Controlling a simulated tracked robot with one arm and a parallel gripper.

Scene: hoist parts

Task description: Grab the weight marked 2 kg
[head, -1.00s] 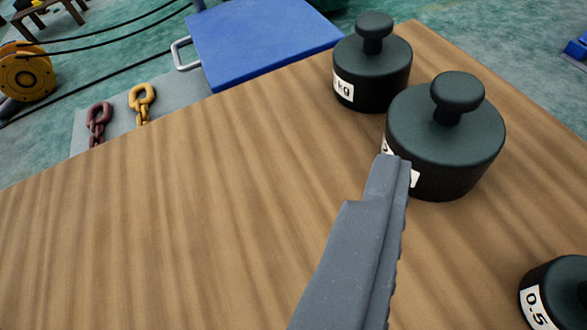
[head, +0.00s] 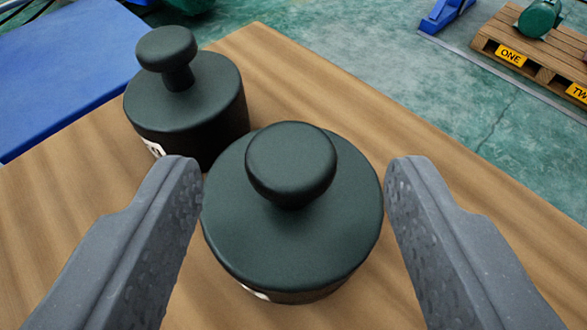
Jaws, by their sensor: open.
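A large dark green weight (head: 290,235) with a round knob stands upright on the wooden table. Only a sliver of its white label shows at its lower front, so its marking cannot be read. My gripper (head: 295,168) is open, with one finger on each side of this weight. The left finger appears very close to its side; I cannot tell if it touches. A second, smaller-looking dark weight (head: 195,108) stands behind and to the left. Its white label is mostly hidden behind my left finger, and its number cannot be read.
The wooden tabletop (head: 480,190) is clear to the right. A blue surface (head: 60,70) lies at the left, beyond the table edge. On the green floor at the upper right are a blue part (head: 447,14) and a pallet (head: 545,65) with yellow signs.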

